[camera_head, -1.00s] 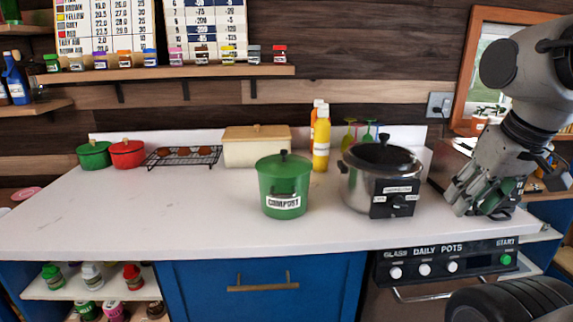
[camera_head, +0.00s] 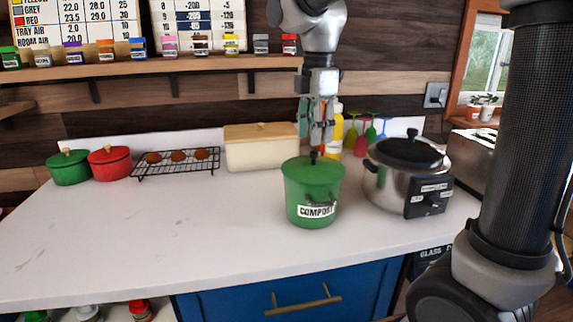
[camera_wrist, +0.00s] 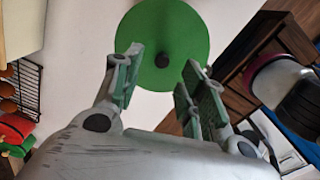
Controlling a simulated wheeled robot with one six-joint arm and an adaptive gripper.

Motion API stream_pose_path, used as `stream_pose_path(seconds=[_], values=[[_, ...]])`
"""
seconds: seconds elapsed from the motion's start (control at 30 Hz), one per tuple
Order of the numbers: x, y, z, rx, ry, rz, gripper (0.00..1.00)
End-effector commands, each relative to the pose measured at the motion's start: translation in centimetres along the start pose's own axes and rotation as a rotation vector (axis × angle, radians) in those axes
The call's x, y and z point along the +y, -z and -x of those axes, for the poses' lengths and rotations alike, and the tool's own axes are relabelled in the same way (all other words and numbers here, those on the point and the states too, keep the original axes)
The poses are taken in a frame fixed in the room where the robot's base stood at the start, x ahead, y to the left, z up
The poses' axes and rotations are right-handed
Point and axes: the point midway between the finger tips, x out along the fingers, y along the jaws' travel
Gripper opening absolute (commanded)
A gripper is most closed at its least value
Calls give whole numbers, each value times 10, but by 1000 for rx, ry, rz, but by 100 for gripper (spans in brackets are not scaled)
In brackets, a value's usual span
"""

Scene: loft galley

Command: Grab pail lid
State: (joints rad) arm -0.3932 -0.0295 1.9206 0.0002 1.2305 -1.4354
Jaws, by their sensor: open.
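The green compost pail (camera_head: 312,200) stands upright on the white counter, with its label facing the front. Its green lid (camera_head: 313,170) is on top and has a dark knob (camera_head: 314,157). My gripper (camera_head: 318,146) points down above the lid, open and empty, with its fingertips close to the knob's height. In the wrist view the round lid (camera_wrist: 162,30) and its knob (camera_wrist: 161,61) lie ahead of my open gripper (camera_wrist: 158,82), the knob in line with the gap between the fingers. I cannot tell whether the fingers touch anything.
A steel cooker (camera_head: 408,175) stands close at the pail's right. A cream bread box (camera_head: 262,152), bottles and coloured glasses are behind. A wire rack (camera_head: 177,162) and red pot (camera_head: 110,163) are farther left. The counter's front left (camera_head: 130,235) is clear.

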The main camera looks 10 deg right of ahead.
Motion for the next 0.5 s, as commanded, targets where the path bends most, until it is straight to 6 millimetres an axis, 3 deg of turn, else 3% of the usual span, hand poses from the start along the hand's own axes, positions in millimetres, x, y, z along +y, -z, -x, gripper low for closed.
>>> stream_pose_path(seconds=[0.1, 0.2, 0.37, 0.5], values=[[3, 0, 16, 0, -4, 267, 41], [-1, -1, 16, 1, 12, 436, 41], [-3, -1, 14, 3, 22, 572, 41], [-4, -2, -1, 3, 23, 587, 41]])
